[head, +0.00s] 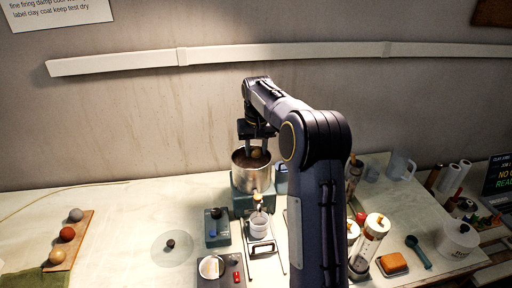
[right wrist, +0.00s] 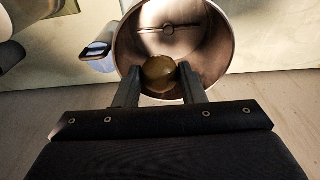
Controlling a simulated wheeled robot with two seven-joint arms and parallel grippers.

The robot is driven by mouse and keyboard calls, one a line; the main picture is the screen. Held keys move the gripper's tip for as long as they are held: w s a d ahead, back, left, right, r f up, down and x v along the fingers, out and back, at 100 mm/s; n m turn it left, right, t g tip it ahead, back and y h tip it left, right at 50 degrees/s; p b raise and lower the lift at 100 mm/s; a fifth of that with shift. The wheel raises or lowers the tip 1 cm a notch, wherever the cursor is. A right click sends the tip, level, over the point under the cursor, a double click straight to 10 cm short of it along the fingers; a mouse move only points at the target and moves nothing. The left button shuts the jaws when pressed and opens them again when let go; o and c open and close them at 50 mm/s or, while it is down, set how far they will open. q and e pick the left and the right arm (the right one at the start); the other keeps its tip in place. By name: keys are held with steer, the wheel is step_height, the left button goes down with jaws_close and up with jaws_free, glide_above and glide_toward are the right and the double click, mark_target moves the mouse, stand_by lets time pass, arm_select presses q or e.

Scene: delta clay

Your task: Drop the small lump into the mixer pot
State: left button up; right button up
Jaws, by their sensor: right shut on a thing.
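The mixer pot (head: 243,173) is a round metal pot on a teal base (head: 244,203) at the middle of the table. My right gripper (head: 257,146) is over the pot's opening, pointing down. It is shut on the small lump (right wrist: 159,73), a brownish-olive ball between the two fingertips. The lump also shows just above the pot in the head view (head: 256,154). In the right wrist view the pot's inner wall (right wrist: 205,40) is behind the lump, with a stirring bar on its floor. I cannot tell whether the lump is just above or just inside the rim. My left gripper is not in view.
A wooden board (head: 70,240) with three balls lies at the left. A dark small piece (head: 170,243) sits on a clear disc. A teal control box (head: 217,228) and a small metal cup (head: 259,224) stand in front of the pot. Jars and jugs stand at right.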

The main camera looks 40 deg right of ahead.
steer(key=o, duration=1.1)
steer(key=shift+c, duration=0.2)
step_height(320, 180, up, 8)
steer(key=shift+s+a, duration=0.35)
steer(key=shift+f, duration=0.1)
